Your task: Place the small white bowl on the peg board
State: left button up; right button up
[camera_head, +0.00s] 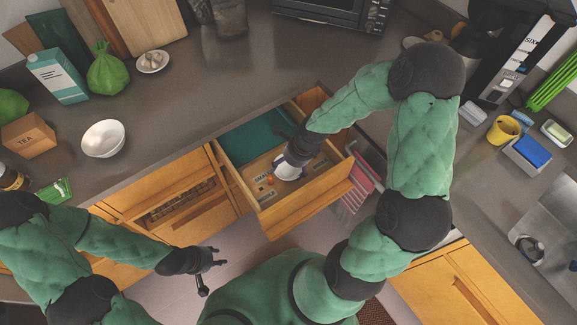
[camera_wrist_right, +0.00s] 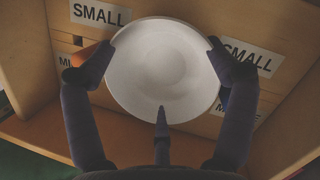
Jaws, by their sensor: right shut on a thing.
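The small white bowl (camera_wrist_right: 163,70) is in my right gripper (camera_wrist_right: 163,80), whose fingers press on its rim from both sides. In the head view the bowl (camera_head: 287,172) is inside the open drawer, partly hidden by my right gripper (camera_head: 290,164). Below the bowl is the wooden peg board (camera_head: 268,197), with white labels reading SMALL and part of another word. Orange and blue bits show beside the bowl. I cannot tell whether the bowl touches the board. My left gripper (camera_head: 211,272) is empty with spread fingers, below and left of the drawer.
The drawer (camera_head: 307,205) stands open from the counter, with a teal-lined area behind the board. A larger white bowl (camera_head: 103,139), a tea box (camera_head: 29,135) and a carton (camera_head: 58,76) stand on the left counter. A yellow cup (camera_head: 503,130) stands on the right counter.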

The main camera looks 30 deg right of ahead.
aim_at(299, 171)
jog(key=shift+r, duration=0.1)
jog(key=o, duration=1)
jog(key=shift+o, duration=0.2)
jog(key=shift+r, duration=0.25)
jog(key=p+v, duration=0.4)
jog(key=v, duration=0.7)
jog(key=shift+s+r, duration=0.15)
jog(key=shift+r, duration=0.1)
jog(key=shift+d, duration=0.1)
